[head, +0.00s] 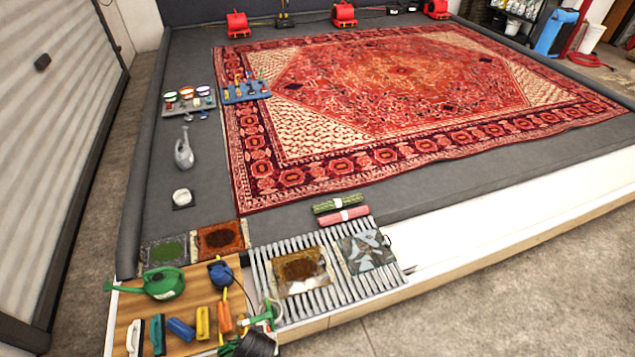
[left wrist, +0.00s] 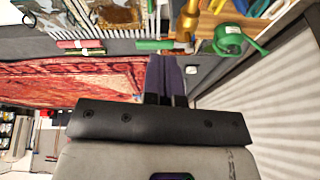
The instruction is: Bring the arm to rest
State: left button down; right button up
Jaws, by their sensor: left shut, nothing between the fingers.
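My left gripper (left wrist: 165,68) shows in the left wrist view, its two dark fingers together with nothing between them. It appears to be in the air, with the dark pit floor and the red rug behind it. No object touches the fingers as far as I can see. Neither of my grippers nor my arms shows clearly in the head view. My right gripper is not in either view.
A wooden board (head: 196,292) holds a green watering can (head: 162,283), brushes and hand tools. Beside it a slatted grate (head: 337,292) bears rug samples. A large red rug (head: 390,95) covers the floor.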

pick_arm(q)
notch_tip(320, 180, up, 13)
jog(key=m+t+h, duration=0.1)
jog(key=m+t, duration=0.1)
jog(key=m, duration=0.3)
jog(key=s+a+r+h, duration=0.1)
jog(key=s+a+r, duration=0.1)
jog(key=s+r, duration=0.3)
jog(key=s+a+r, duration=0.1)
jog(key=s+r, duration=0.1)
jog(key=s, duration=0.5)
jog(key=s+a+f+g, duration=0.2)
jog(key=s+f, duration=0.3)
jog(key=s, duration=0.4)
notch_tip(320, 180, up, 13)
jog(key=p, duration=1.3)
jog(key=shift+d+r+n, duration=0.15)
jog(key=shift+d+n, duration=0.1)
jog(key=shift+n, duration=0.05)
